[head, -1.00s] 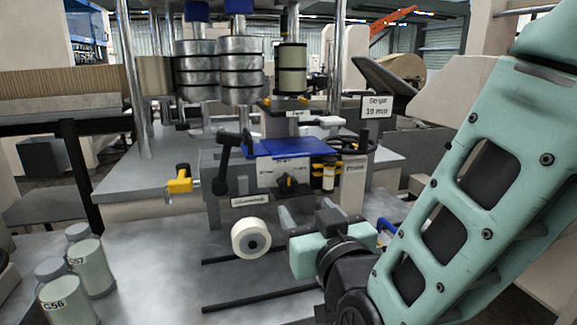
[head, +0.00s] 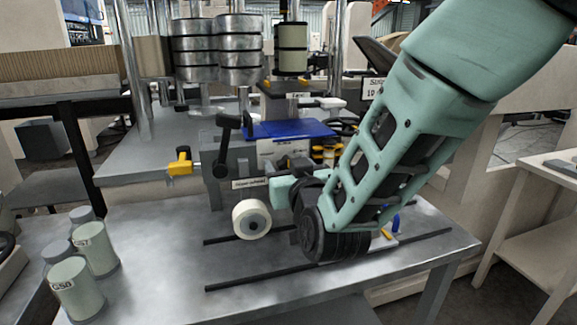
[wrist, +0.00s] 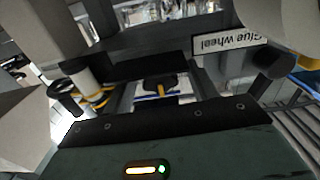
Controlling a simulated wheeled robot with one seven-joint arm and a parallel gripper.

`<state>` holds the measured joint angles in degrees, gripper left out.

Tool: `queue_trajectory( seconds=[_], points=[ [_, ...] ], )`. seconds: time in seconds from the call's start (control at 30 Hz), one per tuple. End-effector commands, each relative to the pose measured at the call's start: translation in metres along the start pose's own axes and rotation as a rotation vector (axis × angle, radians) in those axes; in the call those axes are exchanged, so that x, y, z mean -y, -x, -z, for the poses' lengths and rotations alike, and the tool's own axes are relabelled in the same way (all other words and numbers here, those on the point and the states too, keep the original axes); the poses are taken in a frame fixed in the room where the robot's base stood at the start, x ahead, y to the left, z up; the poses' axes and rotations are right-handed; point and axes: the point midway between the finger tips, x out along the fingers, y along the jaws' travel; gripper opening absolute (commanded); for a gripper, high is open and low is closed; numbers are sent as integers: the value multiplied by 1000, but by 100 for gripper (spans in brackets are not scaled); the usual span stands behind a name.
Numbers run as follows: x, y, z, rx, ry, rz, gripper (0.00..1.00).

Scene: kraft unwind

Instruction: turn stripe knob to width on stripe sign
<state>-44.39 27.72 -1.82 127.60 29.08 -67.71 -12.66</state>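The stripe sign (head: 372,86) stands at the upper right in the head view, partly covered by my arm. Its readable part shows "10" and the start of "mm". A white front panel (head: 270,150) sits under the blue cover of the machine. A small dark knob (head: 299,161) on it is partly hidden, and I cannot make out its setting. Contact cannot be told.
A white roll (head: 251,219) stands close to my gripper. A black lever (head: 227,140) and a yellow clamp (head: 180,165) are to its left. Labelled jars (head: 76,288) stand at the table's left. The table's front middle is clear.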

Motion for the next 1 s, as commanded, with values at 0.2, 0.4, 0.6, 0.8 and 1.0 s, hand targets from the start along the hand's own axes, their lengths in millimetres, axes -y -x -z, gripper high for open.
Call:
queue_trajectory(
  seconds=[0.2,0.4,0.6,0.8,1.0],
  points=[
    [0,0,0,0,0,0,13],
    [0,0,-1,-1,-10,-1,13],
    [-1,0,-2,-2,-74,-1,14],
    [-2,0,-5,-4,-212,-2,14],
    [-2,0,-6,-5,-396,0,14]
  ],
)
